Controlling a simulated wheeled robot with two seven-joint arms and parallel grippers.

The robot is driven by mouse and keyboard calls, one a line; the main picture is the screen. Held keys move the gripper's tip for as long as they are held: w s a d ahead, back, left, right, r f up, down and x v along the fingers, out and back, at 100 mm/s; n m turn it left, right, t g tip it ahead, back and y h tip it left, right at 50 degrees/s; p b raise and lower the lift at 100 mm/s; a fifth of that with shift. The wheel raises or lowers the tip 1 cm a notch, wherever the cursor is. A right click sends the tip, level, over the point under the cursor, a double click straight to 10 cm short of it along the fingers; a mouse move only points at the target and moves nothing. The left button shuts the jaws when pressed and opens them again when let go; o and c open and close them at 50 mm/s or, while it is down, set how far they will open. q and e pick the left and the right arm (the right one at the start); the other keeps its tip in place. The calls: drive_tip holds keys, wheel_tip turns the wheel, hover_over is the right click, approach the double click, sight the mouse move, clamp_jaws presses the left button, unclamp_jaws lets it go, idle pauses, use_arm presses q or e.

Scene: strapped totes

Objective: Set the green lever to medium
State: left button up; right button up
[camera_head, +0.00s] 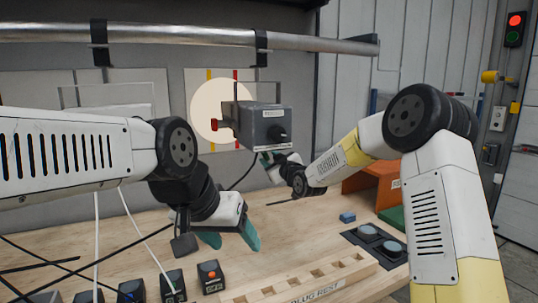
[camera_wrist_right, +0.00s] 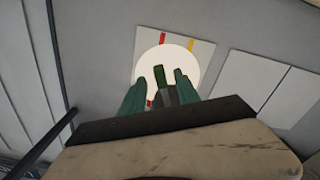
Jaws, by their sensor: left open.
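In the right wrist view, a dark green upright bar (camera_wrist_right: 160,78), apparently the green lever, shows in front of a white disc (camera_wrist_right: 183,55). It stands between my right gripper's two green fingers (camera_wrist_right: 158,88), which are apart. Whether they press on it is unclear. In the head view, my right gripper (camera_head: 267,158) is just under a grey box (camera_head: 262,122) in front of the same disc (camera_head: 206,108). The lever is not clearly visible there. My left gripper (camera_head: 230,236) is open and empty above the bench, its green fingers pointing down.
A metal rail (camera_head: 180,37) runs above the disc. The wooden bench (camera_head: 300,225) holds a slotted rack (camera_head: 315,280), small black switch boxes (camera_head: 210,277), a blue block (camera_head: 347,217) and two round buttons (camera_head: 379,241). Cables lie at the left. A red-brown bin (camera_head: 372,181) stands at right.

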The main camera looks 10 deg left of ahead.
drive_tip(key=x, duration=0.7)
drive_tip(key=shift+s, duration=0.1)
clamp_jaws()
drive_tip(key=shift+d, duration=0.1)
idle(1.1)
